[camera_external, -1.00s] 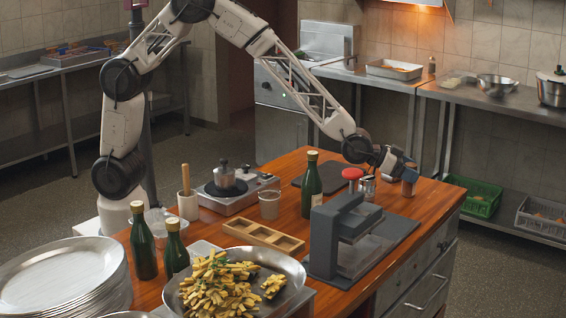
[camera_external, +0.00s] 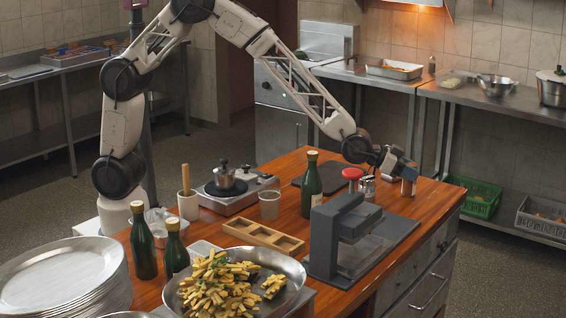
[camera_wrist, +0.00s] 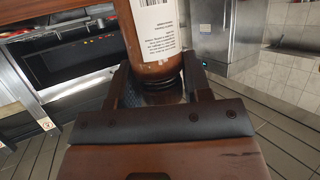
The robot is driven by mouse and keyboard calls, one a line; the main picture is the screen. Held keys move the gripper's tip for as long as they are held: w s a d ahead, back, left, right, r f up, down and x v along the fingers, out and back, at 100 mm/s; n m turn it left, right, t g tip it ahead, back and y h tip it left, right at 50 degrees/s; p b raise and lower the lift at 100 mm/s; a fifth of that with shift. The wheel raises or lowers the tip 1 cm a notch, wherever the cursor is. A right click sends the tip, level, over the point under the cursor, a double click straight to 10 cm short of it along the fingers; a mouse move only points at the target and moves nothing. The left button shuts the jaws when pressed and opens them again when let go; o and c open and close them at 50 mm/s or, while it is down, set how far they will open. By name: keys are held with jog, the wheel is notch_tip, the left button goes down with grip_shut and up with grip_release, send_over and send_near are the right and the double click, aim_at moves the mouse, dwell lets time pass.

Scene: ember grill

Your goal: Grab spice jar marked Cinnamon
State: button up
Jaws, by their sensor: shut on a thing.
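A spice jar with brown contents and a white printed label (camera_wrist: 152,35) stands between the fingers of my gripper (camera_wrist: 158,85) in the wrist view. The label's small print is too blurred to read, so I cannot tell whether it says Cinnamon. My gripper is shut on the jar near its dark ribbed end. In the external view my gripper (camera_external: 399,168) is at the right end of the wooden counter, with the jar (camera_external: 409,182) at its tip. I cannot tell whether the jar still touches the counter.
A red-lidded jar (camera_external: 352,176) and a small glass jar (camera_external: 368,187) stand close left of my gripper. A green bottle (camera_external: 312,183) stands farther left. A grey press-like device (camera_external: 335,240) is in front. The counter's right corner (camera_external: 440,187) is clear.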

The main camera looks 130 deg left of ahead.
jog(key=shift+r, duration=0.1)
jog(key=shift+r, duration=0.4)
notch_tip(320, 180, up, 3)
jog(key=shift+f, duration=0.1)
jog(key=s+d, duration=0.3)
jog(key=s, duration=0.4)
jog(key=s+d+r, duration=0.1)
jog(key=s+d, duration=0.3)
jog(key=s, duration=0.3)
jog(key=shift+s, duration=0.15)
jog(key=shift+d+r, duration=0.1)
jog(key=shift+s, duration=0.15)
